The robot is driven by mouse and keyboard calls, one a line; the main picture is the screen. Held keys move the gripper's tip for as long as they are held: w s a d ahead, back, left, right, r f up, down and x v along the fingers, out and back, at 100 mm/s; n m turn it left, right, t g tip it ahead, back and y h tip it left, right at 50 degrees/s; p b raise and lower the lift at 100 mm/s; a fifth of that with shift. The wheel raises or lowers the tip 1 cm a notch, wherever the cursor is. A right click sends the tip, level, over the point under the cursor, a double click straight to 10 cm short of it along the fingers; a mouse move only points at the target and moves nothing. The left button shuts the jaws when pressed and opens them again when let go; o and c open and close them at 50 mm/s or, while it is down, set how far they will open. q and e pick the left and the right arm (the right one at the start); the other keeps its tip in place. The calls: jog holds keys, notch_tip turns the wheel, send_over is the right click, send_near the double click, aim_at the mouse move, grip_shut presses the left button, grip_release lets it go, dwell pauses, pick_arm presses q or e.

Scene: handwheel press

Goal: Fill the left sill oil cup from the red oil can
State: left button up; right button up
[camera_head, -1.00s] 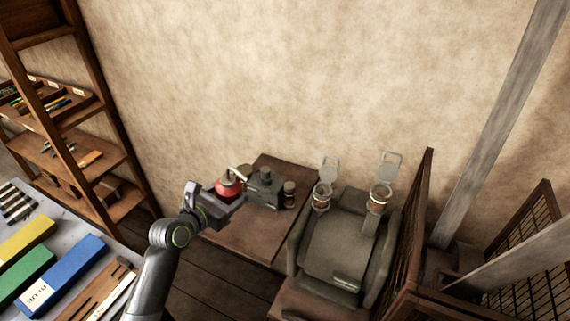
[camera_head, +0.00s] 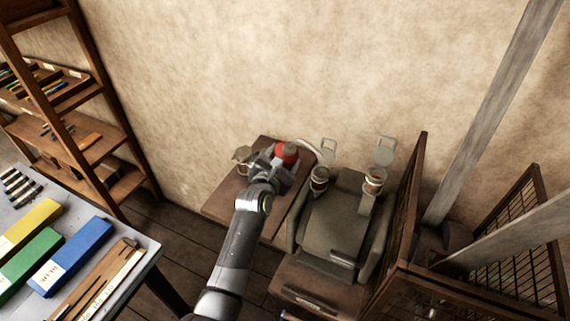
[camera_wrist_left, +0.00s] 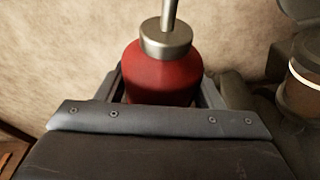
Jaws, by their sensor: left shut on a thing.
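The red oil can (camera_head: 287,152) is in my left gripper (camera_head: 279,167), which is shut on its body. In the left wrist view the can (camera_wrist_left: 163,72) stands upright between the jaws, with a metal collar and a spout that runs out of the top of the picture. In the head view its pale spout (camera_head: 309,147) reaches right, toward the left sill oil cup (camera_head: 320,178). That cup's lid (camera_head: 329,149) is up. A glass cup with a pale band (camera_wrist_left: 307,66) shows at the right edge of the wrist view. The oil level cannot be told. My right gripper is out of view.
The right oil cup (camera_head: 374,182), its lid (camera_head: 384,150) also up, sits on the grey press (camera_head: 333,229). A wooden table (camera_head: 222,202) with a small metal vessel (camera_head: 242,156) is at left. A wooden mesh guard (camera_head: 404,215) stands right of the press.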

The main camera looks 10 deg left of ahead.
pick_arm(q)
jog(key=shift+w+a+f+m+t+b, duration=0.2)
jog(key=shift+w+a+m+t+b, duration=0.35)
jog(key=shift+b, duration=1.5)
jog(key=shift+a+r+m, duration=0.15)
jog(key=shift+r+m, duration=0.45)
jog(key=shift+m, duration=0.05)
jog(key=shift+w+a+r+m+t+b, duration=0.1)
jog(key=shift+a+r+m+t+b, duration=0.2)
jog(key=shift+r+m, duration=0.35)
jog(key=shift+w+a+r+m+t+b, duration=0.1)
jog(key=shift+r+m+t+b, duration=0.3)
jog(key=shift+r+m, duration=0.25)
jog(key=shift+f, duration=0.1)
